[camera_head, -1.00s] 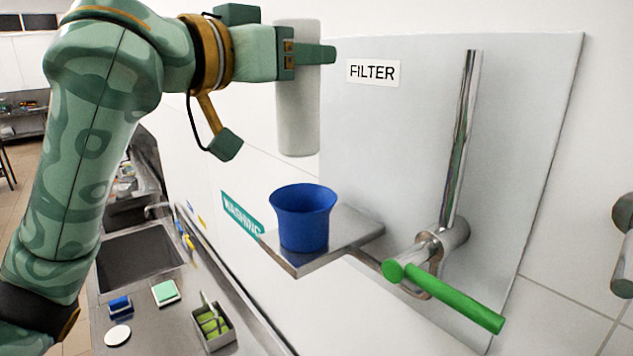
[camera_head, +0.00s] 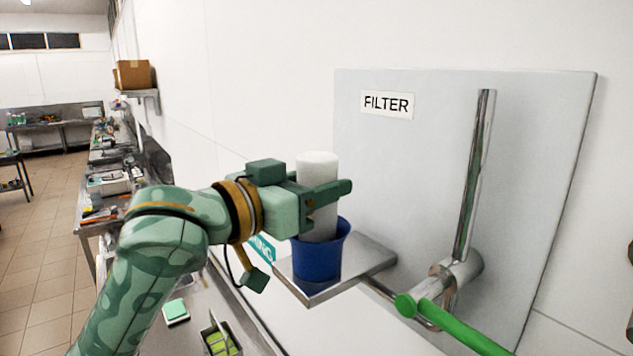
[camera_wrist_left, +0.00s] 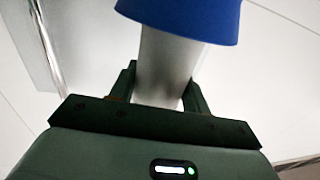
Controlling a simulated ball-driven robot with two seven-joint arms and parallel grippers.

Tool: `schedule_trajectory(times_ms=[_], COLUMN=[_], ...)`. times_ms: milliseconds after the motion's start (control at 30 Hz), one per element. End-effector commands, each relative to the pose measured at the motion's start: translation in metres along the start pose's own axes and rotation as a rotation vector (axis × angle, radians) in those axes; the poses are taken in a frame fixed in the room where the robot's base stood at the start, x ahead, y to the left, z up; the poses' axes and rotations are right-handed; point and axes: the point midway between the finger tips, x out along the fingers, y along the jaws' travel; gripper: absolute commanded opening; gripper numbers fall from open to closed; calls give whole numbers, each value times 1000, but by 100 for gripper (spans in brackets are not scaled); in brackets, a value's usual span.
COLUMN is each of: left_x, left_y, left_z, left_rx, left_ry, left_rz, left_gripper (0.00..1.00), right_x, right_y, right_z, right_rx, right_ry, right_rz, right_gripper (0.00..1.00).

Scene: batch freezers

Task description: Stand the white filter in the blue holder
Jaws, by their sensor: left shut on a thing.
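The white filter (camera_head: 317,168) is an upright cylinder in the head view. My left gripper (camera_head: 326,194) is shut on it around its middle. The filter's lower end is hidden inside the blue holder (camera_head: 318,262), a flared cup standing on a small metal shelf (camera_head: 362,262). Whether the filter touches the holder's bottom cannot be seen. In the left wrist view, the filter (camera_wrist_left: 166,62) runs between the fingers of my left gripper (camera_wrist_left: 163,88) into the holder's rim (camera_wrist_left: 185,18). My right gripper is not in view.
A grey wall panel (camera_head: 420,150) with a FILTER label (camera_head: 387,104) stands behind. A chrome pipe (camera_head: 474,180) and a green handle (camera_head: 455,322) are right of the shelf. A sponge (camera_head: 176,311) and a caddy (camera_head: 221,342) lie below on the counter.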

Motion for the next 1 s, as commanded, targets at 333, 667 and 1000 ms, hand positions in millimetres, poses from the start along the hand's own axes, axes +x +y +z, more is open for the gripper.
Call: schedule_trajectory(times_ms=[333, 667, 1000], left_x=[0, 0, -62], left_y=[0, 0, -1], left_z=[6, 3, 2], left_rx=[-1, -1, 6], left_ry=[0, 1, 0], left_rz=[1, 0, -3], left_gripper=[67, 69, 69], right_x=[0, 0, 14], right_y=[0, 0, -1], right_z=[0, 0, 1], right_rx=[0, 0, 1], right_ry=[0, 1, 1], right_rz=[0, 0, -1], right_gripper=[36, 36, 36])
